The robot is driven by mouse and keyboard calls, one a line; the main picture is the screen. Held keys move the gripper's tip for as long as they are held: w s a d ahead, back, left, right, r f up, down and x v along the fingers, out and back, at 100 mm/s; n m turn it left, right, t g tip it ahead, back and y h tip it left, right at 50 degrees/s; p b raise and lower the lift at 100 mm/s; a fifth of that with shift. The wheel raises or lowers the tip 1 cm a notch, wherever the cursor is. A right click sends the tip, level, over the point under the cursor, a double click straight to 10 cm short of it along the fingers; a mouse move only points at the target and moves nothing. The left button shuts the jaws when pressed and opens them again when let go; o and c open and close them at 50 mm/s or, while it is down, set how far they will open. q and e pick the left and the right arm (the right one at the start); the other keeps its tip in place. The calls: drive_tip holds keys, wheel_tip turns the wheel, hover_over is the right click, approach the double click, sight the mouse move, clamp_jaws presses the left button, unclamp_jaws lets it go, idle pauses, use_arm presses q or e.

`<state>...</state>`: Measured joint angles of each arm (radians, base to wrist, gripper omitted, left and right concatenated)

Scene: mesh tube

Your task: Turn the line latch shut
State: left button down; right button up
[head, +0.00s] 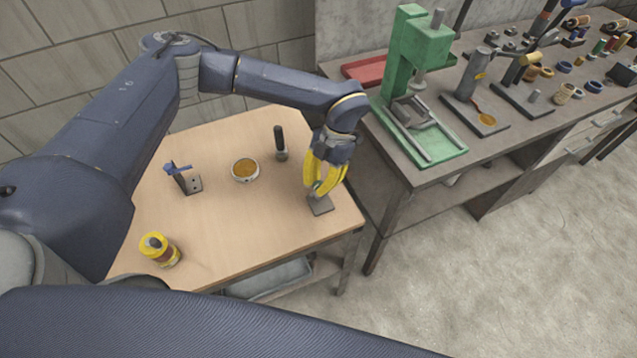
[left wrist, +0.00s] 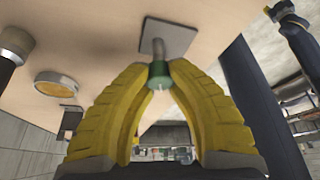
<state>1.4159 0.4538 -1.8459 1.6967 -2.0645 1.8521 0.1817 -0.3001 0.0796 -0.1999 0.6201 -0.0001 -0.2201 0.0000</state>
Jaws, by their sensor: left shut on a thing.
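My left gripper (head: 319,186) has yellow fingers pointing down over the right part of the wooden table. It is shut on a small green knob (left wrist: 158,72), which sits between the fingertips in the left wrist view. The knob is on a post on a grey square base plate (head: 320,206); this plate also shows in the left wrist view (left wrist: 170,36). In the head view the fingers hide the knob. An upright grey bracket with a blue lever (head: 179,169) stands at the table's left. I cannot tell which fixture is the line latch. My right gripper is not in view.
On the wooden table (head: 215,230) are a round dish with orange contents (head: 245,169), a black-handled upright piece (head: 281,142) and a yellow canister (head: 159,250). A workbench with a green press (head: 415,60) stands at right. The table's front middle is clear.

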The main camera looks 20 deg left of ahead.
use_arm(q)
drive_tip(key=shift+s+a+m+t+y, duration=0.1)
drive_tip(key=shift+m+t+y, duration=0.2)
drive_tip(key=shift+m, duration=0.8)
drive_tip(key=shift+m+t+y, duration=0.2)
drive_tip(key=shift+m+y, duration=0.2)
drive_tip(key=shift+m, duration=0.7)
drive_tip(key=c, duration=1.1)
unclamp_jaws()
drive_tip(key=shift+c, duration=0.2)
drive_tip(key=v, duration=1.2)
